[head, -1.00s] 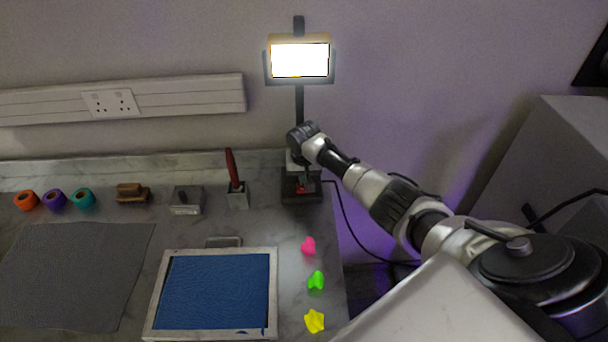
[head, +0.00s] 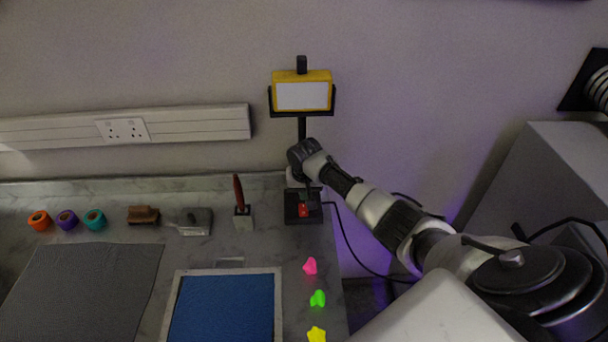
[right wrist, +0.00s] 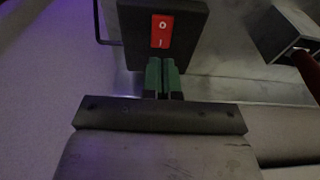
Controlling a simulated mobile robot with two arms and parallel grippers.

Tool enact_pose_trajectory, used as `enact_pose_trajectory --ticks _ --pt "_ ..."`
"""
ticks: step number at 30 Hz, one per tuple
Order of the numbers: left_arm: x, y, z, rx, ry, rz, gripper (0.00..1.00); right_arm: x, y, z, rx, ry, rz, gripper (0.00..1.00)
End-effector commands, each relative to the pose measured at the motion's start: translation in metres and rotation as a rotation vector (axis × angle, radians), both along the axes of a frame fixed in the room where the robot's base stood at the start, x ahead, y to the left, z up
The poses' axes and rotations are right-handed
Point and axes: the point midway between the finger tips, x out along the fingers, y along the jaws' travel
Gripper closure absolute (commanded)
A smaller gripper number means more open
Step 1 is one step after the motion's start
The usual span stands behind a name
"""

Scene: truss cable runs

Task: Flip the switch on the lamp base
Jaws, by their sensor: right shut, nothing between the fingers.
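The lamp has a yellow-framed head (head: 302,95) on a black post, and its panel is unlit. Its black base (head: 290,213) stands at the bench's back right corner, with a red switch (head: 304,211) on it. In the right wrist view the red rocker switch (right wrist: 162,31), marked O and I, lies on the black base (right wrist: 192,38). My right gripper (right wrist: 162,62) is shut and empty, its green fingertips just beside the switch's I end. I cannot tell whether they touch the base. In the head view the right gripper (head: 305,192) is small and dark above the base. My left gripper is out of view.
A red-handled tool stands in a metal block (head: 243,218) left of the lamp. Pink (head: 310,266), green (head: 318,298) and yellow (head: 316,334) pieces lie in front. A blue panel (head: 222,308) lies at front centre. A cable (head: 343,230) runs off the bench's right edge.

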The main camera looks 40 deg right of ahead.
Motion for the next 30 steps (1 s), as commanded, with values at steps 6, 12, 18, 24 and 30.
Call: enact_pose_trajectory --ticks 6,12,18,24,30 --pt "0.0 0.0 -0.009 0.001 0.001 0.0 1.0 -0.011 0.005 0.034 -0.004 -0.003 0.0 1.0" --pt "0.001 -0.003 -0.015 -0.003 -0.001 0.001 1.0 -0.019 0.01 0.063 -0.004 -0.005 -0.001 1.0" --pt "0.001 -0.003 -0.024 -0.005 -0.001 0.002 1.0 -0.021 0.013 0.074 -0.008 -0.011 0.0 1.0" --pt "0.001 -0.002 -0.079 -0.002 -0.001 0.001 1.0 -0.013 0.018 0.07 -0.049 -0.079 0.0 1.0" --pt "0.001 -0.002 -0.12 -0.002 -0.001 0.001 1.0 -0.012 0.025 0.075 -0.091 -0.139 -0.001 1.0"
